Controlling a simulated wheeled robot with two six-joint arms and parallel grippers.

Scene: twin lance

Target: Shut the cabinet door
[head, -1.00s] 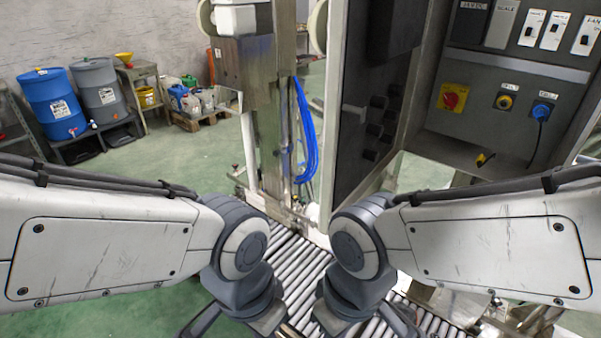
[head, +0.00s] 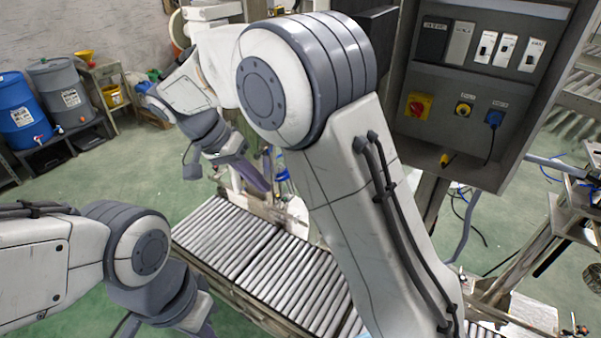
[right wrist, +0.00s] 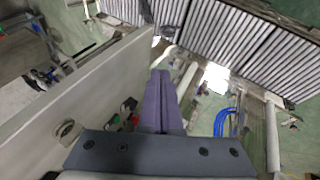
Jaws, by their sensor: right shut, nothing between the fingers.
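The grey cabinet (head: 470,85) stands open at the upper right of the head view, with its switches and knobs showing. Its door is largely hidden behind my raised right arm there. In the right wrist view a pale flat panel (right wrist: 85,90), which looks like the door, runs along the left. My right gripper (head: 262,184) is reached out left of the cabinet. Its purple fingers are shut and empty in the right wrist view (right wrist: 160,76), beside the panel; I cannot tell whether they touch it. My left gripper (head: 205,328) is low, partly cut off by the bottom edge.
A roller conveyor (head: 265,255) lies below my arms. A metal frame (head: 500,280) stands at the lower right. Blue (head: 22,112) and grey (head: 65,90) barrels stand at the far left. Green floor between the barrels and conveyor is clear.

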